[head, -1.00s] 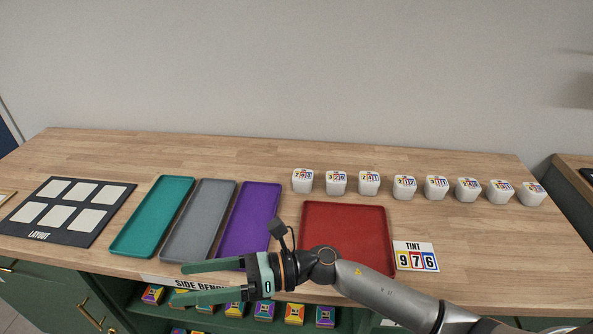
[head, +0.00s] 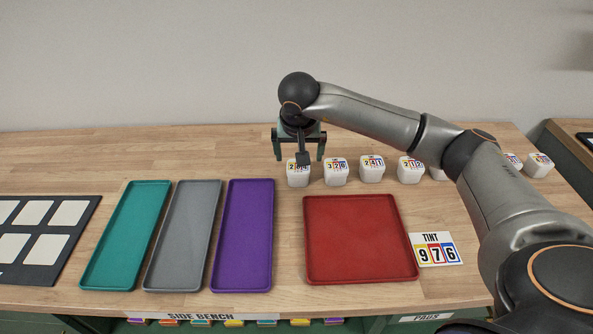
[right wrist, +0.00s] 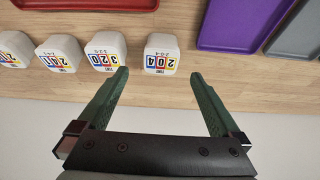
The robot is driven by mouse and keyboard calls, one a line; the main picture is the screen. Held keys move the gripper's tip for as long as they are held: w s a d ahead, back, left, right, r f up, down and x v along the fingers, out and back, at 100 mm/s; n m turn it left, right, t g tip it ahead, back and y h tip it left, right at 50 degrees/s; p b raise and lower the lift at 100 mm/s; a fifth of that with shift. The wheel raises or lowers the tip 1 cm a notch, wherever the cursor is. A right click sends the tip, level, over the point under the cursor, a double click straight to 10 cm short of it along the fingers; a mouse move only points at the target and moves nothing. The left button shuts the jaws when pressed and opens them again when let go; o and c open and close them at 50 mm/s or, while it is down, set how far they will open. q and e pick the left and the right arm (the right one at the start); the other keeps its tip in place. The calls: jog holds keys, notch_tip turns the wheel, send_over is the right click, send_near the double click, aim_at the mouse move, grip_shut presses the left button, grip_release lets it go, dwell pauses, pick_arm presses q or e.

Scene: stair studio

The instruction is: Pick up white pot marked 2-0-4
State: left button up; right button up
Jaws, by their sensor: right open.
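The white pot marked 2-0-4 (head: 298,176) is the leftmost of a row of white pots on the wooden bench, behind the red tray. In the right wrist view the pot (right wrist: 161,54) stands upright with its label 204 showing upside down. My right gripper (head: 299,157) is open above and around this pot in the head view, partly covering it. In the right wrist view its two green fingers (right wrist: 161,75) spread to either side, with the pot just beyond the fingertips, and nothing is between them. My left gripper is not seen.
Several other white pots, including one marked 3-2-0 (head: 335,172), stand to the right. A red tray (head: 360,274), purple tray (head: 240,270), grey tray (head: 180,270) and teal tray (head: 122,270) lie in front. A TINT 976 card (head: 436,249) lies beside the red tray.

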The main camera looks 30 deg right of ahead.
aim_at(298, 173)
jog(key=x, duration=0.8)
jog(key=shift+w+f+p, duration=0.3)
jog(key=shift+c, duration=0.4)
jog(key=c, duration=1.3)
